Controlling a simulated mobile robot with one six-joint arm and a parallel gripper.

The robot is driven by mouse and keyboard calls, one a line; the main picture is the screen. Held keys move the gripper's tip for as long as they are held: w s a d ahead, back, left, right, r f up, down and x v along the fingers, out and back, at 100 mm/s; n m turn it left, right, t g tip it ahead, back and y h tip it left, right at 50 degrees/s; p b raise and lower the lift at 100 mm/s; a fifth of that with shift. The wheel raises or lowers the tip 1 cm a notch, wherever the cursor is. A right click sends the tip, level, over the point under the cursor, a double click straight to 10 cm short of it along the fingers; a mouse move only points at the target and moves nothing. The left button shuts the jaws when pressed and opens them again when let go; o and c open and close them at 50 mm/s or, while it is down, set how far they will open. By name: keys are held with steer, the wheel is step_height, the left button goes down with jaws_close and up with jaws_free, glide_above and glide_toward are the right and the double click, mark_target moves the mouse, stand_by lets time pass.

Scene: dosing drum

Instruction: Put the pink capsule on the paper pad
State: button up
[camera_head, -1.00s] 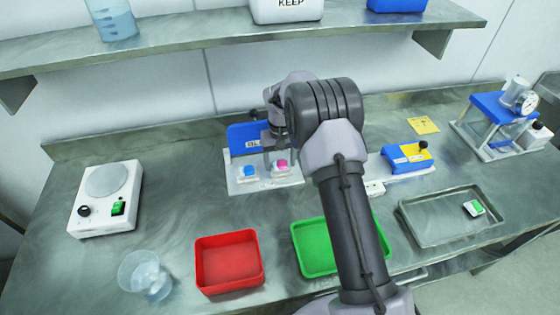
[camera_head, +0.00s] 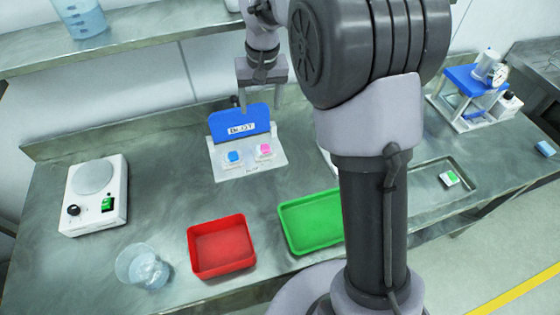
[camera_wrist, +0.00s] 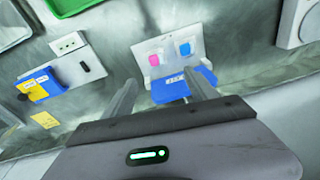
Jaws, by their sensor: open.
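The pink capsule (camera_head: 265,150) sits on the front right of a white stand (camera_head: 250,172) with an upright blue, lettered back panel (camera_head: 238,123). It also shows in the wrist view (camera_wrist: 154,59), beyond my fingertips. A blue capsule (camera_head: 233,157) sits beside it on the left. White material shows under both capsules; I cannot tell whether it is the paper pad. My gripper (camera_head: 262,95) is open and empty, raised above and behind the stand near the panel's top. In the wrist view its fingers (camera_wrist: 163,88) stand wide apart, touching neither capsule.
A red tray (camera_head: 192,262) and a green tray (camera_head: 285,232) lie in front. A white scale (camera_head: 76,219) and a glass beaker (camera_head: 143,268) are left. A grey tray (camera_head: 412,212) holds a green-and-white item (camera_head: 450,179). A yellow sheet (camera_wrist: 44,119) lies near a blue-and-yellow block (camera_wrist: 37,84).

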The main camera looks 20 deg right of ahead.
steer(key=s+a+r+m+t, duration=0.1)
steer(key=s+r+t, duration=0.1)
steer(key=s+r, duration=0.95)
steer(key=s+a+f+m+t, duration=0.1)
steer(key=s, duration=0.8)
steer(key=s+a+f+m+t+y, duration=0.1)
steer(key=s+f, duration=0.1)
steer(key=s, duration=0.7)
steer(key=shift+s+f+t, duration=0.15)
steer(key=shift+f+t, duration=0.05)
steer(key=shift+t, duration=0.1)
step_height(320, 180, down, 8)
steer(key=b, duration=0.8)
steer(key=shift+f+b, duration=0.25)
steer(key=shift+b, duration=0.05)
